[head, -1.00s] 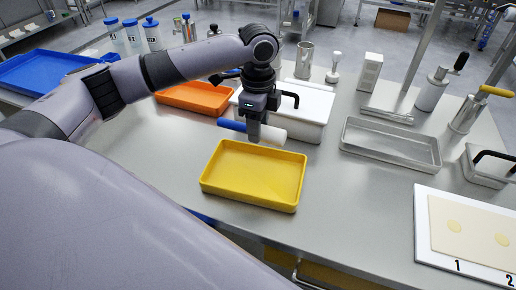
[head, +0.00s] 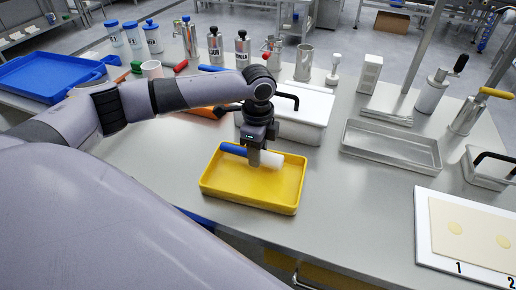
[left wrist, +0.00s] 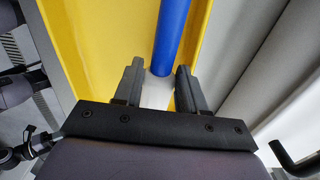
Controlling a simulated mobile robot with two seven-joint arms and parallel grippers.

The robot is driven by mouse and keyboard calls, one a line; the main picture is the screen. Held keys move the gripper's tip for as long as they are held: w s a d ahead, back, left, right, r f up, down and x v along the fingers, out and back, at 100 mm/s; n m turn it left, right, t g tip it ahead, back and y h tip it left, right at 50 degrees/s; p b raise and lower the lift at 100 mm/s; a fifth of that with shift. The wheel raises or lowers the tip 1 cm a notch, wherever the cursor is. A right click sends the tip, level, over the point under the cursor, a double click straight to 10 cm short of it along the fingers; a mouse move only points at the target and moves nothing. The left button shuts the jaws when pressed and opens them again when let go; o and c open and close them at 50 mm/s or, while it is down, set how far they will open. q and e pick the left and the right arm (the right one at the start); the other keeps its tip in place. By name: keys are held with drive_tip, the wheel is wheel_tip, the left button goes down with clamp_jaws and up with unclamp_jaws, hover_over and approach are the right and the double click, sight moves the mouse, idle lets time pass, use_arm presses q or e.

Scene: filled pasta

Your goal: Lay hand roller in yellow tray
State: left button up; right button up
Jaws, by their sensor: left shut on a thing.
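The hand roller (head: 269,159) has a blue handle and a white barrel. It is over the yellow tray (head: 245,198), inside its outline near the back wall; whether it touches the floor of the tray I cannot tell. My left gripper (head: 254,160) points down and is shut on the hand roller, near where handle and barrel meet. In the left wrist view the blue handle (left wrist: 172,35) runs upward from between the fingers (left wrist: 158,78), with the yellow tray (left wrist: 85,45) around it. My right gripper is not in view.
A white lidded box (head: 305,117) with a black handle stands just behind the yellow tray. An orange tray (head: 207,111) is partly hidden by my left arm. A metal tray (head: 392,150) and a white board (head: 428,235) lie to the right.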

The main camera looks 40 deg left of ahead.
use_arm(q)
drive_tip(key=shift+f, duration=0.4)
drive_tip(key=o, duration=1.1)
drive_tip(key=shift+r, duration=0.5)
wheel_tip(320, 180, up, 12)
drive_tip(key=shift+r, duration=0.15)
